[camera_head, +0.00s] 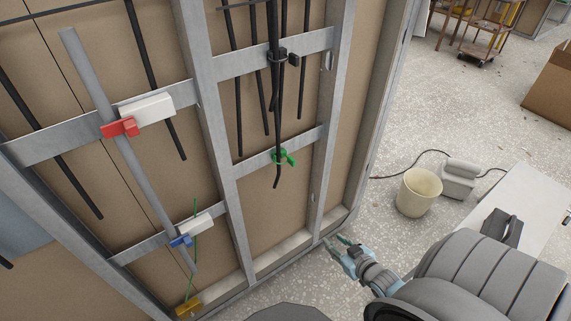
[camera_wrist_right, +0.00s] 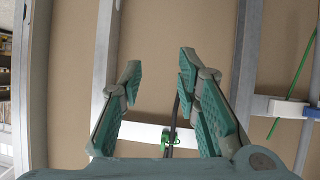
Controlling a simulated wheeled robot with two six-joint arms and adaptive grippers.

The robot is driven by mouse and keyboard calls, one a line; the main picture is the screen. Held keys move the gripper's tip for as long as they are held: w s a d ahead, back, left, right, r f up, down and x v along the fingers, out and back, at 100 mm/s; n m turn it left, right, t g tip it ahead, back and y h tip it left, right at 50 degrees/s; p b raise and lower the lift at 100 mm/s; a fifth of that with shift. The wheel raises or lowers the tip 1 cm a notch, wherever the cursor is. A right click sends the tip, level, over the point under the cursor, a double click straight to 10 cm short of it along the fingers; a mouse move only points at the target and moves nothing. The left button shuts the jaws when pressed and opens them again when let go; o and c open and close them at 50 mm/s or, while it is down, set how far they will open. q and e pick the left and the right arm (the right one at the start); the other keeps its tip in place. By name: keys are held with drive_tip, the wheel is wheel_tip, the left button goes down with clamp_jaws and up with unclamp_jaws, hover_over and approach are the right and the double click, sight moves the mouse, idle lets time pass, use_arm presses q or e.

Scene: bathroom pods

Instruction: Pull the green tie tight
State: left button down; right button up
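The green tie (camera_head: 283,157) is a small loop with a tab around a black cable (camera_head: 279,176) at a metal crossbar (camera_head: 250,163) of the wall frame. It also shows in the right wrist view (camera_wrist_right: 168,141), between my fingers in the picture and beyond them. How snugly it sits on the cable is too small to tell. My right gripper (camera_head: 341,241) is open and empty, low and to the right of the tie, near the frame's bottom rail. Its spread fingers show in the right wrist view (camera_wrist_right: 159,69). My left gripper is not in view.
A black tie (camera_head: 283,57) holds several cables at the upper crossbar. A grey pipe (camera_head: 135,150) with red (camera_head: 119,127) and blue (camera_head: 181,241) clamps stands left. A cream bucket (camera_head: 418,193) and grey device (camera_head: 459,178) are on the floor at right.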

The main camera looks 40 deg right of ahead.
sight(294, 162)
drive_tip(key=w+r+t+y, duration=0.1)
drive_tip(key=w+r+t, duration=0.25)
drive_tip(key=r, duration=0.55)
drive_tip(key=w+r+t+y, duration=0.1)
drive_tip(key=w+r+t, duration=0.2)
drive_tip(key=w+r, duration=0.35)
drive_tip(key=shift+n+g, duration=0.25)
drive_tip(key=shift+n, duration=0.05)
drive_tip(key=w+b, duration=0.3)
drive_tip(key=w, duration=0.2)
drive_tip(key=w+r+b, duration=0.1)
drive_tip(key=w+b, duration=0.1)
drive_tip(key=w, duration=0.1)
drive_tip(key=shift+w+d+r+b, duration=0.1)
drive_tip(key=shift+w+d+b, duration=0.15)
drive_tip(key=shift+b, duration=0.05)
drive_tip(key=w, duration=0.3)
drive_tip(key=shift+d+r, duration=0.15)
drive_tip(key=shift+r, duration=0.05)
drive_tip(key=shift+w+r, duration=0.1)
drive_tip(key=shift+w, duration=0.35)
drive_tip(key=shift+c, duration=0.2)
clamp_jaws()
